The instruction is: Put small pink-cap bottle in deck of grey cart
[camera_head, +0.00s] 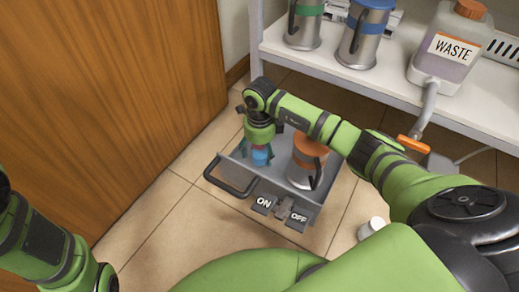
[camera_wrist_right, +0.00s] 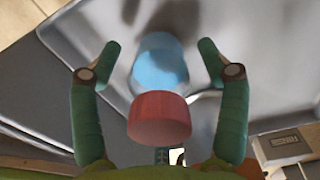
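The small pink-cap bottle (camera_wrist_right: 159,118) shows in the right wrist view with its reddish-pink cap nearest and its light blue body behind. In the head view its blue body (camera_head: 261,157) shows at the left side of the grey cart's deck (camera_head: 241,157). My right gripper (camera_wrist_right: 159,58) points down over the deck. Its two fingers are spread on either side of the bottle, with visible gaps to both. It is open. In the head view its fingers are small and partly hidden by the wrist. Only links of my left arm show at the lower left; the left gripper is out of view.
A metal canister with an orange lid (camera_head: 308,160) stands on the deck right of the bottle. The cart has a black handle (camera_head: 230,187) and ON and OFF panels (camera_head: 264,203). A white shelf (camera_head: 330,68) holds canisters and a waste jug (camera_head: 446,55). A wooden panel (camera_head: 110,90) stands left.

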